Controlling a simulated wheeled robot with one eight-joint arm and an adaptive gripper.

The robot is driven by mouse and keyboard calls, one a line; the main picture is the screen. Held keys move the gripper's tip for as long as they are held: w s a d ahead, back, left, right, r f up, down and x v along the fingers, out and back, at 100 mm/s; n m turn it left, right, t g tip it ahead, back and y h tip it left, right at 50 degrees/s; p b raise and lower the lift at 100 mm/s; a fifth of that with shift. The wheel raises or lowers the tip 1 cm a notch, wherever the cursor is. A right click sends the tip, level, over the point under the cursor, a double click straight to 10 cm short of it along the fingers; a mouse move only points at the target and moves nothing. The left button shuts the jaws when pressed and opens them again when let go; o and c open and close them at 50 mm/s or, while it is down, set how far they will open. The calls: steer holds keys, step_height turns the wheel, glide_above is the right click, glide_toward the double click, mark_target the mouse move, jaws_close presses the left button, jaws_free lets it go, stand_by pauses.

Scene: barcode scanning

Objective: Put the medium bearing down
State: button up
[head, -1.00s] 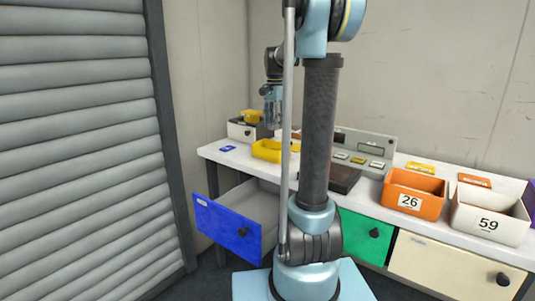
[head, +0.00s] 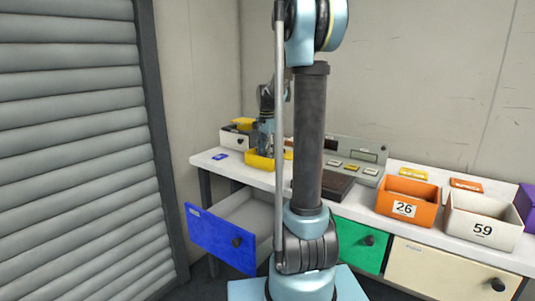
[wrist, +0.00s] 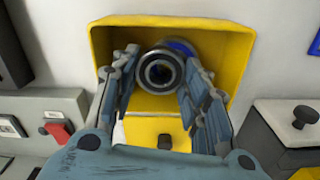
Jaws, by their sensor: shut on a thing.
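My gripper (wrist: 159,72) is shut on the medium bearing (wrist: 160,72), a dark round ring with a bright metal rim, held between the two fingertips. In the wrist view it appears over the yellow tray (wrist: 112,40). I cannot tell whether the bearing touches the tray floor. A dark blue patch shows just behind the bearing, partly hidden. In the head view my gripper (head: 266,142) is low at the yellow tray (head: 258,162) on the table; the bearing cannot be made out there.
A grey console (head: 357,155) stands right of the tray. Orange bin 26 (head: 424,192) and white bin 59 (head: 463,217) are farther right. A blue-fronted drawer (head: 220,240) hangs open below.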

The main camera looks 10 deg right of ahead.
steer(key=shift+f, duration=0.55)
steer(key=o, duration=1.2)
steer(key=shift+o, duration=0.2)
steer(key=shift+r, duration=0.15)
step_height(320, 180, up, 13)
steer(key=s+f+n, duration=0.3)
steer(key=s+f, duration=0.4)
steer(key=s, duration=0.4)
steer(key=s+f+n+t, duration=0.1)
steer(key=s+f+n, duration=0.3)
steer(key=s+f, duration=0.4)
steer(key=s+f+n+t, duration=0.1)
steer(key=s+f+n, duration=0.3)
steer(key=s, duration=1.2)
step_height(320, 180, down, 4)
steer(key=shift+r, duration=0.2)
